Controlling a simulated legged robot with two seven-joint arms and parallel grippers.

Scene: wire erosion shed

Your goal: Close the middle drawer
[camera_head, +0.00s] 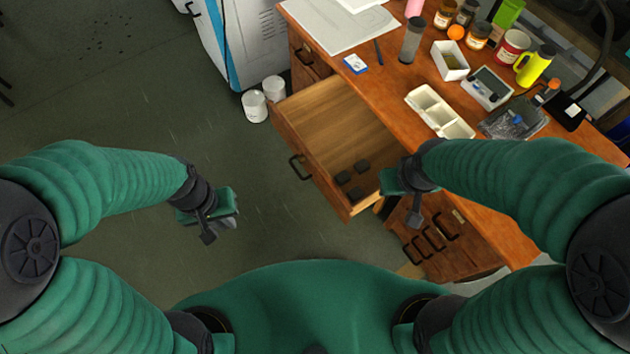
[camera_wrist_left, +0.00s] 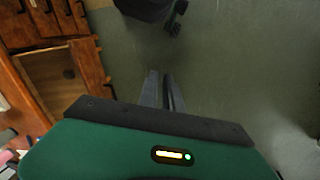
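The open wooden drawer (camera_head: 310,167) is pulled far out of the desk in the head view, between the left and right drawer stacks. It has a dark handle (camera_head: 299,168) on its front and several small dark blocks inside. My left gripper (camera_head: 209,233) is over the floor, left of and apart from the drawer front; its fingers look together and empty. They also show in the left wrist view (camera_wrist_left: 162,90), with the open drawer (camera_wrist_left: 45,80) to their left. My right gripper (camera_head: 413,212) is just right of the drawer; its finger opening is unclear.
The desk top (camera_head: 390,80) holds jars, a white tray (camera_head: 440,112) and a yellow mug (camera_head: 534,65). The right drawer stack (camera_head: 440,250) is closed. White containers (camera_head: 255,106) stand on the floor beyond the drawer. Floor (camera_head: 130,110) at left is clear.

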